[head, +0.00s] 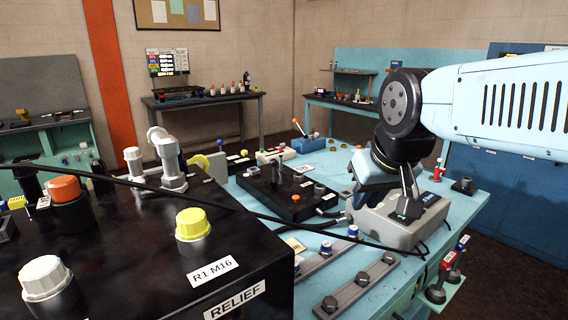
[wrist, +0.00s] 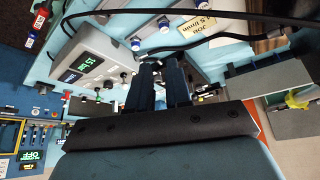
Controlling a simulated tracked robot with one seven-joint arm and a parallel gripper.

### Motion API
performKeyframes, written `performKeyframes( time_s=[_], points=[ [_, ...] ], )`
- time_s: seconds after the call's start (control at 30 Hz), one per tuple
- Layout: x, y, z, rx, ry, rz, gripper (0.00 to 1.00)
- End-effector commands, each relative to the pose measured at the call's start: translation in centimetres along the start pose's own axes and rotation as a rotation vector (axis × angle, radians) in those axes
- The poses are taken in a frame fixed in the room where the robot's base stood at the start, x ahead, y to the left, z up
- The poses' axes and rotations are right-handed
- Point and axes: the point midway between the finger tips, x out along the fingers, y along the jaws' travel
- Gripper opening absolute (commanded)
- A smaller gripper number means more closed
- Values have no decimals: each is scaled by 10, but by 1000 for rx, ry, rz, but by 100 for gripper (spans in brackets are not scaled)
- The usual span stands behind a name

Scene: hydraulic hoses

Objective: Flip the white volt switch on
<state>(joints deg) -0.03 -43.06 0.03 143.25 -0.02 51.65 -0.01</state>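A grey box (head: 392,222) stands on the light blue bench in the head view, under my gripper (head: 408,200). In the wrist view the grey box (wrist: 98,58) shows two lit displays (wrist: 80,66) with green digits and a row of small knobs and switches (wrist: 122,74). Which of these is the white volt switch, and its position, I cannot tell. My gripper's two dark fingers (wrist: 159,72) point toward the box and hide part of it. Only a narrow gap shows between them, and nothing is clearly held. I cannot tell whether they touch the box.
A black manifold (head: 120,250) with coloured caps fills the left foreground. Black hoses (head: 330,236) run across the bench near the box. A grey rail (head: 355,287) with bolts lies in front. A black plate with a lever (head: 285,190) stands left of the box.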

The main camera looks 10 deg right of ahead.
Motion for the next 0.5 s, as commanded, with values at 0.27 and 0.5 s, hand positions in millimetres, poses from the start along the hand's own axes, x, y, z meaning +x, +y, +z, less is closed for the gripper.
performKeyframes(
  time_s=[0.27,0.5],
  points=[
    [7,10,-28,107,-14,44,45],
    [31,38,-88,353,-27,131,45]
  ],
)
